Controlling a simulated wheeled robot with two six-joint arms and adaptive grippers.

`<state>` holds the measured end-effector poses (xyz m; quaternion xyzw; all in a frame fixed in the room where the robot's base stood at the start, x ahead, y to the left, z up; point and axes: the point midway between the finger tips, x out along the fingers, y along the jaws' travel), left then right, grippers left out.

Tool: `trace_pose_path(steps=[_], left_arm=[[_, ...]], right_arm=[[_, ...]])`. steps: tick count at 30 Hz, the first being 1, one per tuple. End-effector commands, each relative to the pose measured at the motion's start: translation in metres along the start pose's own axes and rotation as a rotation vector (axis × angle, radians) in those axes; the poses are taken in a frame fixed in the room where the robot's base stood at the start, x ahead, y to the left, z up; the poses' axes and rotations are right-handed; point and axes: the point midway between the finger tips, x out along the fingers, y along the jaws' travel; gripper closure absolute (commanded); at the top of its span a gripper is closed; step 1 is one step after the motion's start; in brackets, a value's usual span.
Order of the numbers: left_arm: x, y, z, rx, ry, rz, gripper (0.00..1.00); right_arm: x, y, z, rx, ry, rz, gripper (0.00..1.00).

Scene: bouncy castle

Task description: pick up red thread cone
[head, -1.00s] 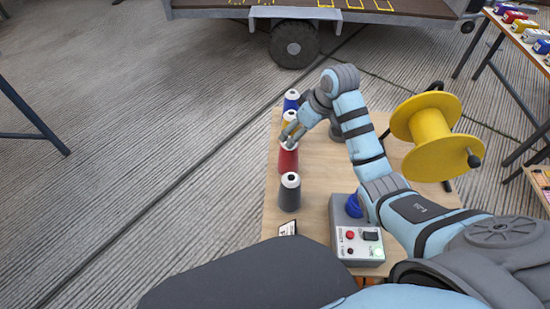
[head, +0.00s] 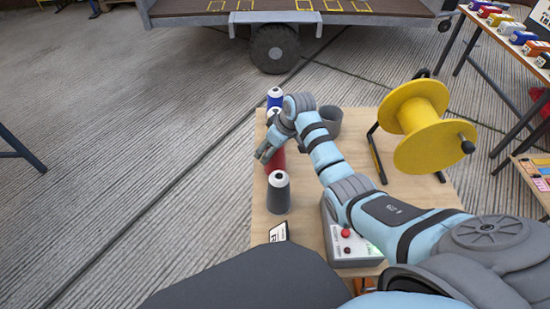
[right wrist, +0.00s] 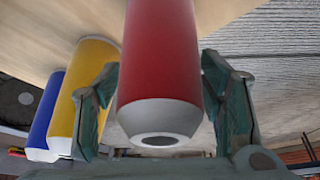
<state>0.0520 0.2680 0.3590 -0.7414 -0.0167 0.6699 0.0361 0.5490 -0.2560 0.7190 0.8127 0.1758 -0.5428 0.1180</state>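The red thread cone (head: 278,160) stands on the wooden table (head: 352,178), partly hidden by my right gripper (head: 267,154) in the head view. In the right wrist view, the red cone (right wrist: 160,60), with its pale top end, sits between the two fingers of my right gripper (right wrist: 159,75). The fingers are spread on either side of it, very close to its sides; I see no clear grip. My left gripper is not in view.
A grey cone (head: 278,193) stands just in front of the red one. A blue cone (head: 275,97) and a yellow cone (right wrist: 100,75) stand behind. A grey cup (head: 331,119), a control box (head: 350,243) and a yellow reel (head: 420,125) are to the right.

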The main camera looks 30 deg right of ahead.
Motion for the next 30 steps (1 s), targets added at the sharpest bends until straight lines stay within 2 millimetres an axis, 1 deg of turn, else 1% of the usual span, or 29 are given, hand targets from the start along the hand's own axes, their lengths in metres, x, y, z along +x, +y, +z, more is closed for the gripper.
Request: trace_pose_path(steps=[1, 8, 16, 20, 23, 25, 30], left_arm=[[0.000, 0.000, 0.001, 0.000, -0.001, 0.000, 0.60], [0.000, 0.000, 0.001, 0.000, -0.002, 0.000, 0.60], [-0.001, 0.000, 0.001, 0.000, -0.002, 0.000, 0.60], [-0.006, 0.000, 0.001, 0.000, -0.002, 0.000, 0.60], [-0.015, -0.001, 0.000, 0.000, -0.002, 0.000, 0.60], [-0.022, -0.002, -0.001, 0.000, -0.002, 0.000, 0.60], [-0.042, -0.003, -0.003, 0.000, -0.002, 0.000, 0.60]], right_arm=[[0.000, 0.000, 0.000, 0.000, 0.000, 0.000, 0.51], [0.000, 0.000, 0.000, 0.000, 0.000, 0.000, 0.88], [-0.002, 0.000, -0.001, 0.000, 0.001, 0.001, 0.88], [-0.013, 0.000, -0.006, 0.000, 0.002, 0.001, 0.88], [-0.032, 0.001, -0.014, 0.000, 0.003, 0.002, 0.88], [-0.051, 0.001, -0.022, -0.001, 0.005, 0.002, 0.88], [-0.109, 0.001, -0.047, -0.001, 0.007, 0.003, 0.88]])
